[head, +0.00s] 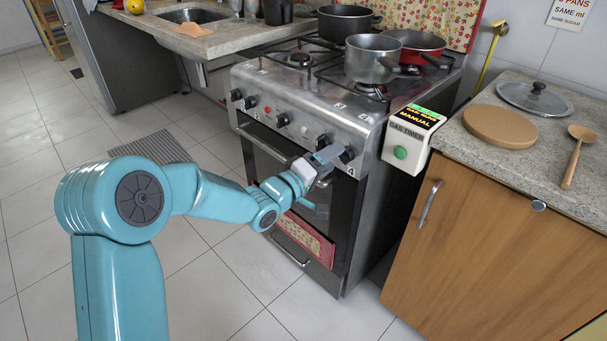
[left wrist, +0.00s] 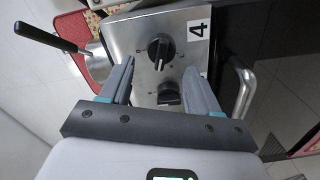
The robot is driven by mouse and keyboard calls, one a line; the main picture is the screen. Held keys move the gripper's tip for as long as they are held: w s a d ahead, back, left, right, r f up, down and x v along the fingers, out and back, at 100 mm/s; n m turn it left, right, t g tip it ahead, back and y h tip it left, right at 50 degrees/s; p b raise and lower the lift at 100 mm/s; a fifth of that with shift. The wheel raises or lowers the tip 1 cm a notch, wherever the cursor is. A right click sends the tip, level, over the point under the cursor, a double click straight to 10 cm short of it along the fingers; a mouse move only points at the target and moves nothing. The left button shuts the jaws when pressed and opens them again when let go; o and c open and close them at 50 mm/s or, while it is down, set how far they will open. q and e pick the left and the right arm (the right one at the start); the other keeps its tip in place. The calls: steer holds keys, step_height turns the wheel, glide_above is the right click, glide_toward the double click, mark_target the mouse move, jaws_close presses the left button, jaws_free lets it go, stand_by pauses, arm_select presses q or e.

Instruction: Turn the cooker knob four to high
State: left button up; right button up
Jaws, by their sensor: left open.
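The cooker's front panel carries a row of black knobs. Knob four (left wrist: 159,50), the end knob beside the label "4" (left wrist: 198,33), shows in the left wrist view with its raised ridge running roughly up and down the picture. In the head view the rightmost knob (head: 347,155) is partly behind my left gripper (head: 336,153). My left gripper is open; in the left wrist view its fingers (left wrist: 159,68) stand on either side just short of knob four. A neighbouring knob (left wrist: 168,94) lies between the fingers lower down. Contact cannot be told. My right gripper is out of view.
The cooker (head: 315,125) has a grey pot (head: 372,60), a red pan (head: 418,42) and a dark pot (head: 345,22) on top. A gas timer box (head: 409,140) hangs just right of the knobs. The oven handle (left wrist: 243,90) lies beside the gripper. Floor in front is clear.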

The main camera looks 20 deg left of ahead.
arm_select(q)
steer(key=p+v, duration=0.1)
steer(key=v, duration=1.3)
steer(key=shift+s, duration=0.25)
steer(key=shift+r, duration=0.1)
steer(key=s+d+f+g, duration=0.25)
steer(key=d+f, duration=0.35)
steer(key=f, duration=0.5)
steer(key=s+d+f+g, duration=0.1)
steer(key=d+f+g, duration=0.4)
steer(key=f, duration=0.5)
steer(key=s+d+f+m+g+y, duration=0.25)
steer(key=s+f+m+g, duration=0.55)
steer(key=s+f, duration=0.8)
step_height(320, 180, up, 23)
steer(key=s+g+p, duration=0.1)
steer(key=p, duration=2)
steer(key=shift+s+r, duration=0.2)
steer(key=shift+s, duration=0.05)
